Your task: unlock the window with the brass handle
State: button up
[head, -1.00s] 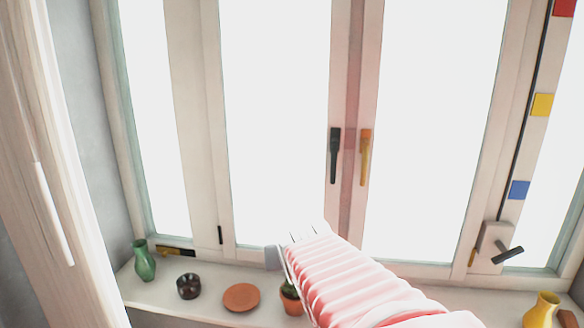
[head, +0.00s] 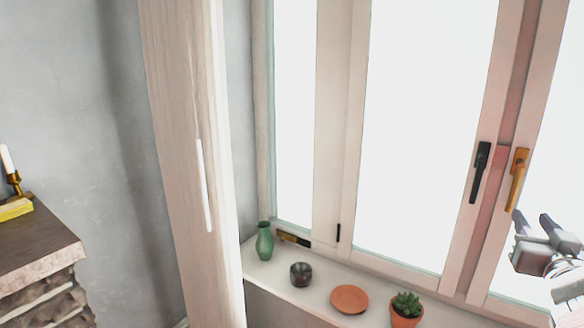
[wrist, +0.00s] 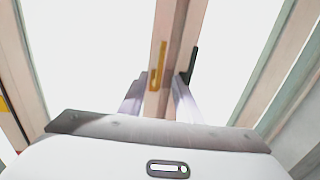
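The brass handle (head: 517,178) hangs down on the right-hand sash by the middle of the window (head: 352,130). A black handle (head: 480,172) hangs beside it on the left sash. My gripper (head: 532,218) is at the right edge of the head view, just below and right of the brass handle in the picture. Its two fingers are apart with nothing between them. In the wrist view the brass handle (wrist: 158,66) appears beyond the left finger and the black handle (wrist: 192,66) beyond the right finger. No contact with either handle shows.
The sill holds a green vase (head: 265,241), a dark bowl (head: 300,274), a terracotta dish (head: 349,299) and a potted succulent (head: 406,309). A tall wooden panel (head: 190,160) stands left of the window. A candlestick (head: 13,180) stands on a ledge at far left.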

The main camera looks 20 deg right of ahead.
aim_at(513, 195)
dwell(0.4)
jog(key=shift+x, duration=6.9)
jog(key=shift+c, duration=0.2)
jog(key=shift+a, duration=0.1)
grip_shut()
jog(key=shift+a, duration=0.1)
